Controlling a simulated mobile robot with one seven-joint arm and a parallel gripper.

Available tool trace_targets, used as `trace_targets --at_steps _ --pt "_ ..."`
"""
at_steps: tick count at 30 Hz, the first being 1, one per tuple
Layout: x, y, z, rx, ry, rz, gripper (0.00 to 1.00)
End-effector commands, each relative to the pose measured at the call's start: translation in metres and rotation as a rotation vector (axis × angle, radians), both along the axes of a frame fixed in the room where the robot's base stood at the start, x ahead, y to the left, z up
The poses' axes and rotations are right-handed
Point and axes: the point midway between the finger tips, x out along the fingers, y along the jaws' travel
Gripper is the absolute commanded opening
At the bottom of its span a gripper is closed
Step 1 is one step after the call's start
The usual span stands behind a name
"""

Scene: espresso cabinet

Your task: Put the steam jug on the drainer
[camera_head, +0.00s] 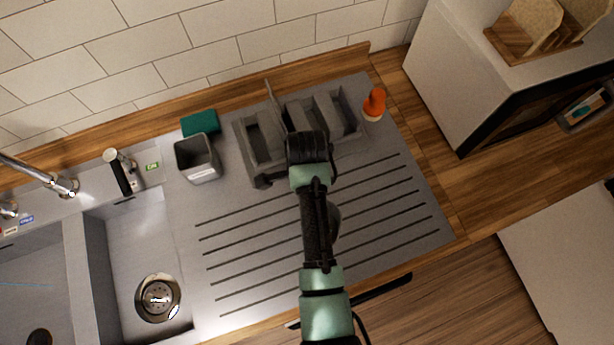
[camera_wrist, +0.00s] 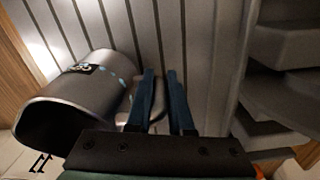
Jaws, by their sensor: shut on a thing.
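The steam jug (camera_wrist: 75,100) is a dark grey metal cup with a small marking on its side. In the wrist view it is at the left, with its wide mouth toward the lower left. My gripper (camera_wrist: 160,72) has two blue fingers closed on the jug's handle, which they partly cover. The drainer is the grey grooved metal surface (camera_head: 390,205), and its grooves show behind the jug in the wrist view (camera_wrist: 205,50). I cannot tell whether the jug touches it. In the head view my arm reaches over the drainer and largely hides the gripper and jug.
A grey divided rack (camera_head: 245,136) stands at the drainer's back, also at the right in the wrist view. A square grey container (camera_head: 197,160), a green sponge (camera_head: 200,122) and an orange-topped shaker (camera_head: 374,103) are nearby. The sink (camera_head: 125,250) is left. The drainer's front right is clear.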

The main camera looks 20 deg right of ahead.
Motion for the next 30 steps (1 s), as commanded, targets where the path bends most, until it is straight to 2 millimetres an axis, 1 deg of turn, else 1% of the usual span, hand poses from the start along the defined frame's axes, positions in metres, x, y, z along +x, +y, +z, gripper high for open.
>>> trace_targets --at_steps 3,6,18,19,21,24,30 --pt "-0.001 0.000 -0.017 0.001 0.003 -0.001 0.00" --pt "-0.001 0.000 -0.027 0.000 0.002 -0.001 0.00" --pt "0.000 0.000 -0.033 0.000 0.000 0.000 0.00" --pt "0.000 0.000 -0.033 0.000 0.000 0.000 0.21" --pt "0.000 0.000 -0.033 0.000 0.000 0.000 0.34" --pt "0.000 0.000 -0.033 0.000 0.001 0.000 0.50" --pt "0.000 0.000 -0.032 0.000 0.001 0.000 0.50"
